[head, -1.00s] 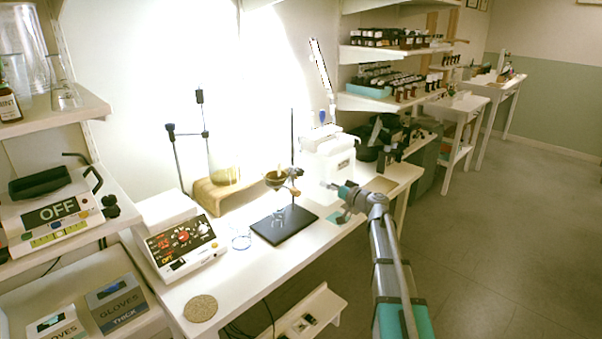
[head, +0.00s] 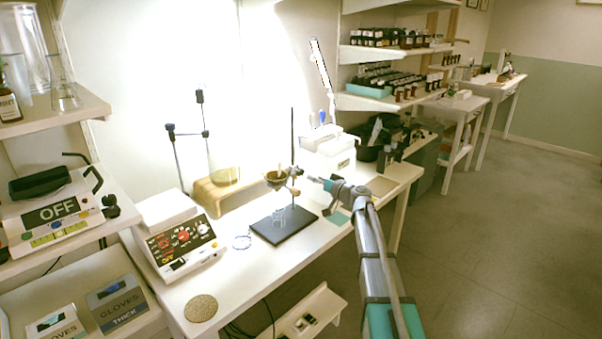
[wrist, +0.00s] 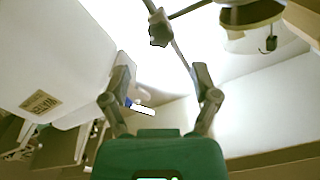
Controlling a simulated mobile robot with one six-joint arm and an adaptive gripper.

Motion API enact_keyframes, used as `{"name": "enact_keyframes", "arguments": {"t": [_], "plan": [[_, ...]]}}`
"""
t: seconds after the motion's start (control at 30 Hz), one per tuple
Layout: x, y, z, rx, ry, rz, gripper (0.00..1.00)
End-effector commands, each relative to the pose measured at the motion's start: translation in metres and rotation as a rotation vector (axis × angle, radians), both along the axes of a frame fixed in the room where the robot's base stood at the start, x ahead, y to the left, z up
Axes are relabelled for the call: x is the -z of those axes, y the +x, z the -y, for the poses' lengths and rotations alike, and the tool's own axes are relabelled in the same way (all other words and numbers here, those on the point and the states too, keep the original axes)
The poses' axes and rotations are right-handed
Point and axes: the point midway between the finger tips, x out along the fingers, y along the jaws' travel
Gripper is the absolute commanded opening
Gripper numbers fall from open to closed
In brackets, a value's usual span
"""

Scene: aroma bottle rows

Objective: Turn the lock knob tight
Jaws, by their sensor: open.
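The lab stand has a dark base plate (head: 283,225) and a thin upright rod (head: 292,135) on the bench. A bowl (head: 276,177) sits in a ring held off the rod. A small clamp (head: 295,171) joins ring and rod; it shows as a grey block in the wrist view (wrist: 160,28). I cannot clearly tell the lock knob from the clamp body. My gripper (head: 312,179) is just right of the rod at about clamp height. In the wrist view my gripper (wrist: 163,68) is open and empty, with the clamp beyond the fingertips, apart from them.
A white device (head: 328,155) stands behind my gripper, and a control box (head: 180,240) is at left. The floor at right is clear.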

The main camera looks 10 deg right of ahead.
Motion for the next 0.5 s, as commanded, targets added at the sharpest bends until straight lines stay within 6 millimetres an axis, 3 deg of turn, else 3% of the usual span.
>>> {"name": "enact_keyframes", "arguments": {"t": [0.2,0.5], "plan": [[0.0,0.031,-0.021,-0.001,0.0,0.0,0.78],[0.0,0.057,-0.041,0.0,0.0,0.0,0.78]]}}
